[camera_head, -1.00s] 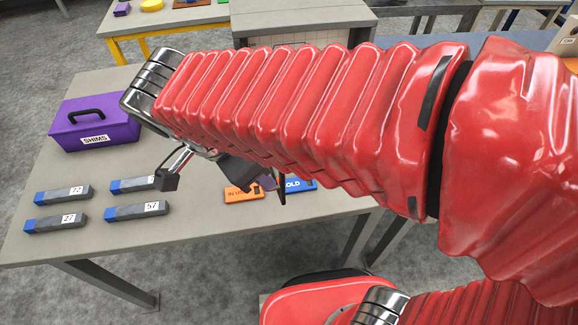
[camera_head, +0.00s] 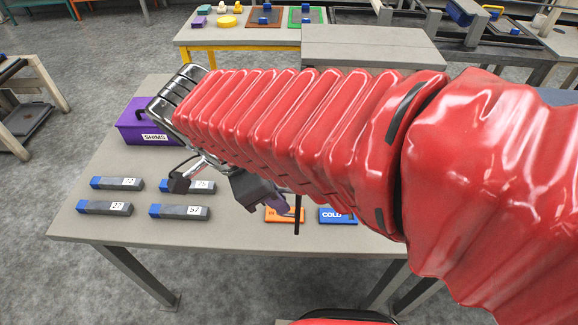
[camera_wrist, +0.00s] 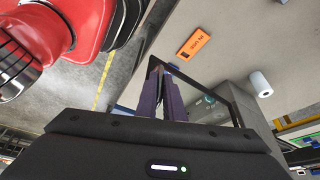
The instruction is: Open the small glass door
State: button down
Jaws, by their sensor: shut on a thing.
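A dark-framed glass panel, seemingly the small glass door (camera_wrist: 235,106), stands just beyond my gripper in the wrist view. My gripper (camera_wrist: 158,72) has purple fingers, close together at the near edge of that frame and shut on it. The exact contact is small and partly hidden by the fingers. In the head view my gripper (camera_head: 281,207) is below my red arm, which hides most of the door. Only a thin dark upright bar, likely the door's edge (camera_head: 297,216), shows beside the fingers.
In the wrist view a grey unit with a round dial (camera_wrist: 209,99) shows behind the glass.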

jog(key=shift+w+r, duration=0.2)
jog(key=c, duration=1.9)
grip_release()
jog(key=shift+f, duration=0.1)
jog(key=shift+s, duration=0.1)
jog(key=v, duration=1.3)
jog(key=shift+r, duration=0.4)
jog(key=shift+s, duration=0.1)
